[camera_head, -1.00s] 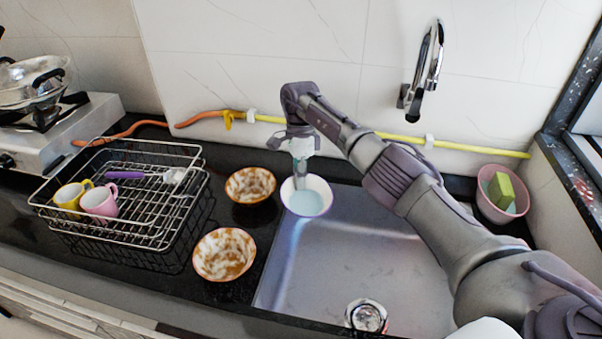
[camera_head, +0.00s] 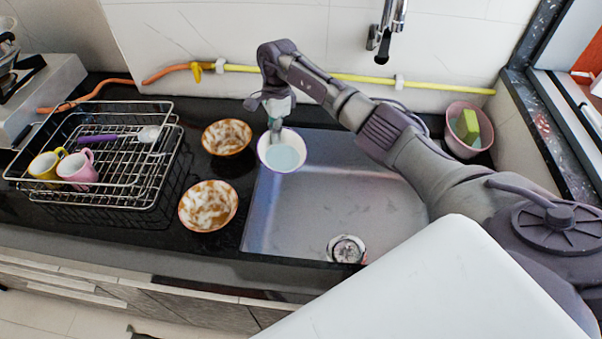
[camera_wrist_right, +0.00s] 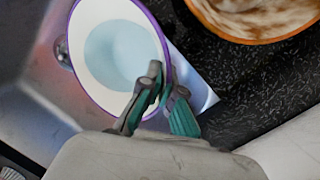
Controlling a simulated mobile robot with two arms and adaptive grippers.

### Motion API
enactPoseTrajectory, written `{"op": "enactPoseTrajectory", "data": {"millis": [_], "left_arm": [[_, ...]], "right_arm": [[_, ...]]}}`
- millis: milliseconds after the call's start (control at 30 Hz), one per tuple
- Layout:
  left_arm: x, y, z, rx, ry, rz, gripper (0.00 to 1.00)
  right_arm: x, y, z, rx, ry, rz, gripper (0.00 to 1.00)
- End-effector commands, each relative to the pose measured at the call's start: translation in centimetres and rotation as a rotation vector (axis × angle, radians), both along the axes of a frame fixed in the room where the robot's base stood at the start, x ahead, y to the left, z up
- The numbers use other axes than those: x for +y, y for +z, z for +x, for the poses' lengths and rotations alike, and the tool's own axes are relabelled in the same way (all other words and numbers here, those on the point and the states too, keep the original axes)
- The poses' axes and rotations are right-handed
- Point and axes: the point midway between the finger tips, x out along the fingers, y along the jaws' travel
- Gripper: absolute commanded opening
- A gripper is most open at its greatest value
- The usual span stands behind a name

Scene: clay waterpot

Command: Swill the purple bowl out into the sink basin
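The purple-rimmed bowl (camera_head: 283,157) is white inside and holds pale blue liquid. It is roughly level at the back left corner of the sink basin (camera_head: 335,205). In the right wrist view the bowl (camera_wrist_right: 91,42) shows large. My right gripper (camera_head: 275,128) is at the bowl's back-left rim. In the wrist view its fingers (camera_wrist_right: 168,98) straddle the rim, one inside and one outside, and appear shut on the wall. Whether the bowl's underside touches anything is hidden. My left gripper is not in view.
Two orange-rimmed, brown-stained bowls (camera_head: 227,137) (camera_head: 208,206) stand on the black counter left of the sink. A wire rack (camera_head: 140,170) with two mugs is farther left. The faucet (camera_head: 387,30) hangs behind. A pink bowl with a green sponge (camera_head: 468,128) is right. The basin floor is clear.

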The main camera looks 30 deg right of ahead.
Motion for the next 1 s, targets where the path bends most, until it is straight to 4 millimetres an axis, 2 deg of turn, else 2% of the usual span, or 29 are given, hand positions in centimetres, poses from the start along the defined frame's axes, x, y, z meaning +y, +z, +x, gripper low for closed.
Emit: {"op": "enactPoseTrajectory", "data": {"millis": [500,1000], "left_arm": [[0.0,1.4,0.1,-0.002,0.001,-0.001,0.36],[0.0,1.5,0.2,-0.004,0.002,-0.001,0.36]], "right_arm": [[-0.3,0.5,-0.4,-0.1,0.0,0.021,0.0],[-0.2,0.6,-0.4,-0.128,-0.001,0.03,0.0]]}}
